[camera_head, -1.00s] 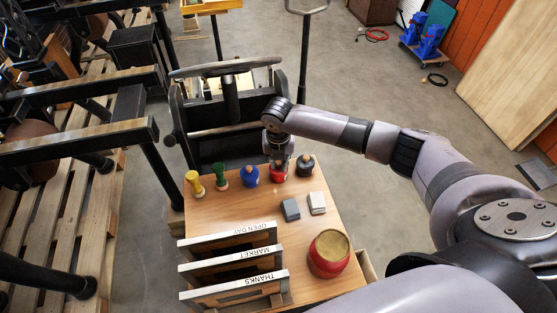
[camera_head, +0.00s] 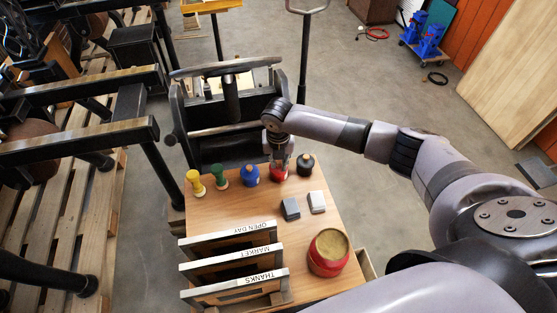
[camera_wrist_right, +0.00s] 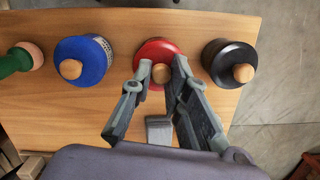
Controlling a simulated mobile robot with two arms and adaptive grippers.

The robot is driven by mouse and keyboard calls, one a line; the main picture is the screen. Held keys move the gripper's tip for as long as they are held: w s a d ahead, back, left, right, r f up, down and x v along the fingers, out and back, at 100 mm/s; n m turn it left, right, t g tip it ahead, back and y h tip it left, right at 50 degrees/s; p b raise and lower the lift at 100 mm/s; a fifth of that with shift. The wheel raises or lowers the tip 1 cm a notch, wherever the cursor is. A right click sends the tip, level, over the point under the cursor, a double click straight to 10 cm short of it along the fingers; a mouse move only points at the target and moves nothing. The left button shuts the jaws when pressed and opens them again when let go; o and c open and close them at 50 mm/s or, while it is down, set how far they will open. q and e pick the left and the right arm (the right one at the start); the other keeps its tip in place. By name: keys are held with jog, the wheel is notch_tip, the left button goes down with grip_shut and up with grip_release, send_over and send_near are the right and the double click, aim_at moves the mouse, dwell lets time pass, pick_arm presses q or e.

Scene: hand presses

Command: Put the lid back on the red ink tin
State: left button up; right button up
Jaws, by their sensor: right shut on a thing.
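The red ink tin (camera_head: 278,175) stands in the row at the table's far edge, between the blue and black tins. In the right wrist view, its round red lid (camera_wrist_right: 155,50) has a small wooden knob (camera_wrist_right: 161,73). My right gripper (camera_head: 281,160) comes down over it from above. In the right wrist view its two fingers (camera_wrist_right: 158,78) are on either side of the knob, shut on the lid. The lid appears over the tin; I cannot tell whether it is fully seated. My left gripper is not in view.
A blue tin (camera_head: 250,176) and a black tin (camera_head: 304,166) flank the red one. Green (camera_head: 219,175) and yellow (camera_head: 195,182) knobbed pieces stand left. Two small blocks (camera_head: 290,209), a red-sided tub (camera_head: 328,257) and lettered racks (camera_head: 235,262) stand nearer. A press stands behind the table.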

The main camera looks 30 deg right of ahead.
jog(key=o, duration=0.9)
jog(key=shift+o, duration=0.2)
jog(key=o, duration=0.5)
jog(key=shift+c, duration=0.2)
jog(key=shift+r, duration=0.1)
jog(key=shift+r+p, duration=3.45)
jog(key=shift+p, duration=0.15)
